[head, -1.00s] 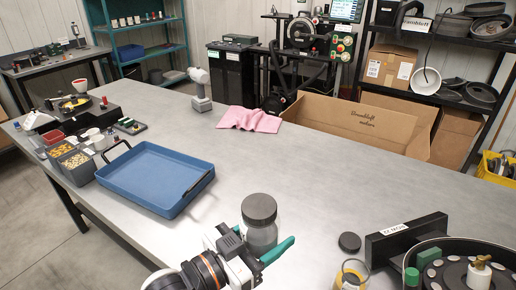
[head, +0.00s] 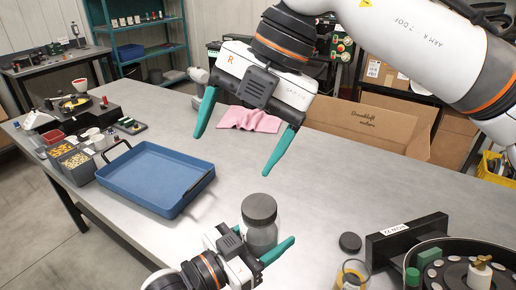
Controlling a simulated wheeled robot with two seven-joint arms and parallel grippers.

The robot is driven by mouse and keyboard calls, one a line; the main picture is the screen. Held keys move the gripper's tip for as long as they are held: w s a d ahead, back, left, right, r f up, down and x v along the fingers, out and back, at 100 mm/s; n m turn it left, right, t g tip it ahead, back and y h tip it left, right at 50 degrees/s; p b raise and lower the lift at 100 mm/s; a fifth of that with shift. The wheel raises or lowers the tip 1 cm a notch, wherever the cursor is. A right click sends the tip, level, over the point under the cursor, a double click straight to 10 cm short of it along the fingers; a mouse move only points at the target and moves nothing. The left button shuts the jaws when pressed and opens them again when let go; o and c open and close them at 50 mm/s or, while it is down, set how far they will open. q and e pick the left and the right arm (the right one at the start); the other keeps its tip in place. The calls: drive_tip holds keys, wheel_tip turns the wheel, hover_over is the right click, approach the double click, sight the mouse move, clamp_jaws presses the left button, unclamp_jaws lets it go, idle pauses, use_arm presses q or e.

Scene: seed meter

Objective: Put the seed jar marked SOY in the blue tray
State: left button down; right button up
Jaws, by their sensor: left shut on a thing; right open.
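A clear jar with a dark grey lid (head: 259,207) stands at the front middle of the table. No SOY marking on it shows from here. My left gripper (head: 263,241) is shut on this jar, one teal finger at each side of its body. The blue tray (head: 125,190) lies on the table to the left of the jar; it looks empty, with a dark handle at its far left. My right gripper (head: 234,154), marked R, is open and empty, raised above the table between the tray and the cardboard box.
An open jar with yellow contents (head: 350,278) and a loose dark lid (head: 350,242) are right of the held jar. A black labelled block (head: 408,238) and a round seed-meter assembly (head: 460,272) fill the front right. Bins of seeds (head: 76,163) sit left of the tray.

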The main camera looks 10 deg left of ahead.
sight(259, 205)
use_arm(q)
drive_tip(key=shift+r, duration=0.1)
use_arm(e)
drive_tip(key=h, duration=0.1)
drive_tip(key=d+f+t+h, duration=0.1)
drive_tip(key=h, duration=0.1)
drive_tip(key=d+f+h, duration=0.1)
drive_tip(key=shift+w+d+f+m+t+h, duration=0.15)
drive_tip(key=shift+w+f+m+t+h, duration=0.15)
drive_tip(key=shift+m, duration=0.1)
wheel_tip(259, 205, down, 12)
drive_tip(key=shift+r, duration=0.1)
drive_tip(key=shift+c, duration=0.3)
use_arm(q)
drive_tip(key=shift+d, duration=0.1)
use_arm(e)
drive_tip(key=c, duration=1.2)
use_arm(q)
drive_tip(key=shift+c, duration=1.8)
unclamp_jaws()
use_arm(e)
drive_tip(key=shift+r, duration=0.1)
